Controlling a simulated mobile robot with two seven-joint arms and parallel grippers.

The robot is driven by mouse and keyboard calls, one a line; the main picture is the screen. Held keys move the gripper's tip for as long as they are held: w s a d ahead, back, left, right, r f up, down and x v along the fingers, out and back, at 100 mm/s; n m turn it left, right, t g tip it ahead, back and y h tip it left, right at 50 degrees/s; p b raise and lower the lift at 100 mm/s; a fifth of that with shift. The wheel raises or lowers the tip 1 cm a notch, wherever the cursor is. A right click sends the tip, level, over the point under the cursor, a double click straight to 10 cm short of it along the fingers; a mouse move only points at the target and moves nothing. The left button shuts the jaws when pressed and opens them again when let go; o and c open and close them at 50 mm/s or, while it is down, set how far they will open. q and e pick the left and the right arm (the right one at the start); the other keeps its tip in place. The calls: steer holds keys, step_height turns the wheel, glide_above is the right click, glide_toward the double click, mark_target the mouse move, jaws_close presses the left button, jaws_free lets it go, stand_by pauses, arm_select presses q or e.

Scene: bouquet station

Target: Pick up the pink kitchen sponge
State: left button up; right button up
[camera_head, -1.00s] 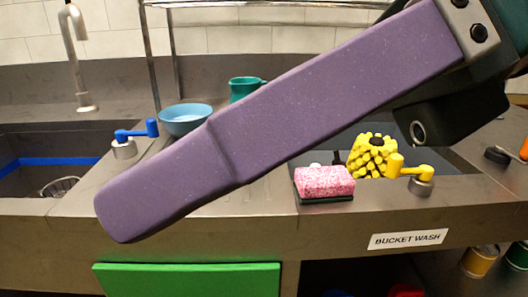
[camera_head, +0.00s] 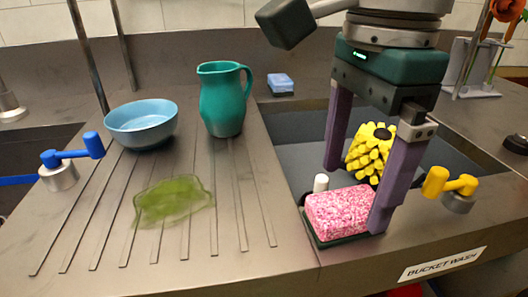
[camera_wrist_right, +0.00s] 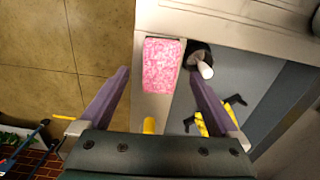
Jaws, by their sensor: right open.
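The pink speckled sponge (camera_head: 338,212) lies on a dark green tray (camera_head: 345,242) at the front edge of the sink on the right. My right gripper (camera_head: 358,198) is open and points down over the sponge. One purple finger is beyond the sponge, and the other comes down in front of its right end. In the right wrist view the sponge (camera_wrist_right: 160,65) lies between the two spread fingers (camera_wrist_right: 158,80); I cannot tell whether either finger touches it. My left gripper is not in view.
A yellow bristled brush (camera_head: 368,158) stands behind the sponge, with a yellow tap handle (camera_head: 450,184) at right. A teal pitcher (camera_head: 222,100), blue bowl (camera_head: 142,124) and translucent green piece (camera_head: 174,201) are on the drainboard. A blue sponge (camera_head: 281,84) lies at the back.

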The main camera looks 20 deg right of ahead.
mark_target(348, 202)
step_height(348, 202, down, 4)
steer(key=shift+d+f, duration=0.1)
steer(key=c, duration=1.4)
